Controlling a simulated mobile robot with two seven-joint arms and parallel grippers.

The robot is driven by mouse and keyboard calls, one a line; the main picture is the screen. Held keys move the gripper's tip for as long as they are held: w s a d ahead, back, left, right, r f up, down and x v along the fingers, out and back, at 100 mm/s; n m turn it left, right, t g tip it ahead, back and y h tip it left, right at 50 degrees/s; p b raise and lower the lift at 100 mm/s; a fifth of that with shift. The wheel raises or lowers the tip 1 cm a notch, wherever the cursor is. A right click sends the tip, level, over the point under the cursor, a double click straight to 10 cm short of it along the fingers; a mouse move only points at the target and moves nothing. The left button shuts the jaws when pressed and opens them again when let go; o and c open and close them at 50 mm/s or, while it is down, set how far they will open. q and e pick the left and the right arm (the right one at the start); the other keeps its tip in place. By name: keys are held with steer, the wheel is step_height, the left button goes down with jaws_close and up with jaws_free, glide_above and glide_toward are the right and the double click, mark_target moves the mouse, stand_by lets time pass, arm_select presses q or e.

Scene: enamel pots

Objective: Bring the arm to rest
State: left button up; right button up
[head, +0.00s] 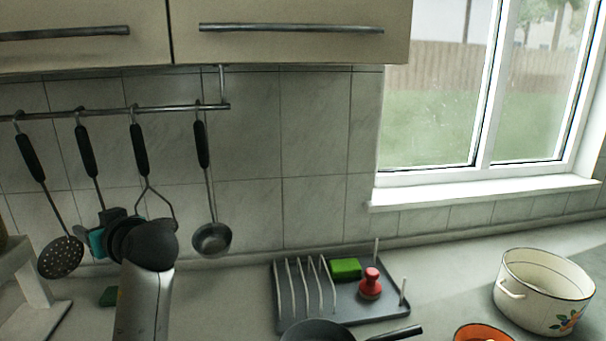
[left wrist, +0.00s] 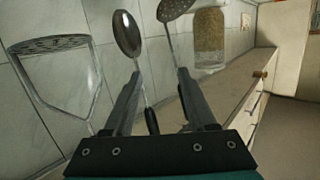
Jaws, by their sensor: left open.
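My left arm comes up from the bottom left in the head view, a silver link with a black joint. My left gripper (head: 87,238), with a teal part, is partly hidden behind that joint, in front of the hanging utensils. In the left wrist view my left gripper (left wrist: 163,100) has its two dark fingers apart, and nothing is held between them. A spoon-like utensil (left wrist: 127,35) and a skimmer (left wrist: 176,8) show beyond the fingers. The skimmer also hangs in the head view (head: 60,257). My right gripper is not in view.
A rail (head: 110,108) holds several utensils, including a ladle (head: 212,239). A grey dish rack (head: 345,300) holds a green sponge (head: 345,268) and a red-handled brush (head: 370,284). A jar (left wrist: 209,42) is beyond the gripper.

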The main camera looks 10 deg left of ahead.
arm_select(q)
steer(key=s+d+f+m+h, duration=0.35)
steer(key=d+f, duration=0.25)
steer(key=f, duration=0.4)
steer(key=s+d+f+m+h, duration=0.3)
steer(key=s+d+f+m, duration=0.15)
steer(key=f, duration=0.45)
steer(key=s+d+f+m+g+h, duration=0.25)
steer(key=s+d+f+h, duration=0.2)
steer(key=s+d, duration=0.4)
steer(key=s+d+f+m+g+h, duration=0.25)
steer(key=s+d+f, duration=0.4)
steer(key=s, duration=0.35)
step_height(320, 180, down, 24)
steer(key=s+f+b, duration=0.1)
steer(key=s+b, duration=0.2)
steer(key=s+a+f+m+g+b, duration=0.1)
steer(key=s+a+f+b, duration=0.1)
steer(key=s+f, duration=1.3)
steer(key=shift+a+f+g+b, duration=0.15)
steer(key=shift+f+g+b, duration=0.15)
steer(key=shift+f+b, duration=0.1)
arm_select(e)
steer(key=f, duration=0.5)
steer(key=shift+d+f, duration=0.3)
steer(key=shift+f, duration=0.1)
